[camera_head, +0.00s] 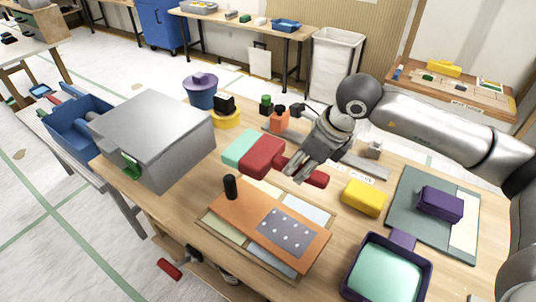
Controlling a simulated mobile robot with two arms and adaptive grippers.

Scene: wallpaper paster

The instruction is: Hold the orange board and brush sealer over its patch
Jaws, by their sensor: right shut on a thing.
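The orange board (222,213) lies on the bench near its front edge. It has an upright black knob (230,187) at its far left and a grey patch with pale dots (285,232) on its right half. My right gripper (299,174) is above the bench behind the board, shut on a red tool. The tool's wide red block (262,157) shows left of the fingers and a red handle end (318,179) shows right of them. The fingers hide the part between. The tool's underside is hidden. I do not make out my left gripper.
A teal block (238,147) lies beside the red block. A large grey box (150,125) stands at left. A yellow block (364,198) and a dark tray with teal filling (385,273) are at right. A purple block (440,203) sits on a mat (410,205). Pots and bottles stand behind.

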